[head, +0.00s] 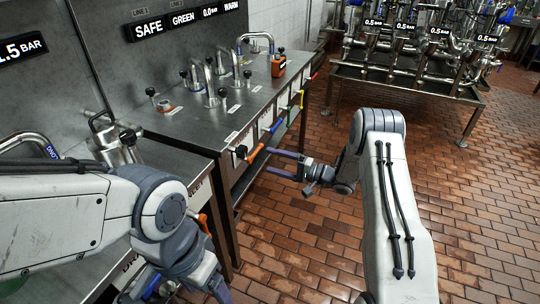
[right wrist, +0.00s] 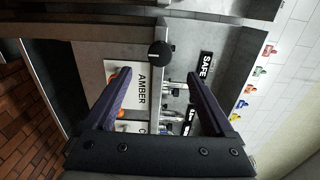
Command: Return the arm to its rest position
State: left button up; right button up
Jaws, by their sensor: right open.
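My right arm (head: 395,205) reaches out over the brick floor. Its gripper (head: 272,162) is open with its two fingers pointing left, toward the cabinet front near the orange-handled lever (head: 255,154). In the right wrist view the fingers (right wrist: 160,75) stand wide apart with nothing held between them. Beyond them show a white AMBER label (right wrist: 140,82) and a round black knob (right wrist: 160,54). My left arm (head: 130,215) comes in from the left and bends down past the lower edge. Its fingers cannot be made out.
A low pipe rack (head: 410,85) stands at the back right. The brick floor (head: 300,235) between is clear.

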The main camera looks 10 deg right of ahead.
jog(key=w+a+r+n+h+p, duration=0.2)
jog(key=w+a+r+h, duration=0.2)
jog(key=a+r, duration=0.15)
jog(key=s+a+r+n+h+p, duration=0.1)
jog(key=s+a+r+n+h, duration=0.3)
jog(key=r, duration=0.3)
jog(key=s+r+n+g+h+p, duration=0.1)
jog(key=s+n+g+h, duration=0.1)
jog(key=s, duration=1.1)
jog(key=s+a+r+n+g+h+p, duration=0.1)
jog(key=s+n+g, duration=0.3)
jog(key=s, duration=1)
jog(key=s+a+r+n+g+h+p, duration=0.1)
jog(key=s+r+n+g+h, duration=0.1)
jog(key=s, duration=1.2)
jog(key=r+g, duration=0.1)
jog(key=g, duration=0.1)
jog(key=shift+s+r+n+g+h, duration=0.2)
jog(key=shift+n+g+h, duration=0.1)
jog(key=shift+n, duration=0.1)
jog(key=shift+w, duration=0.1)
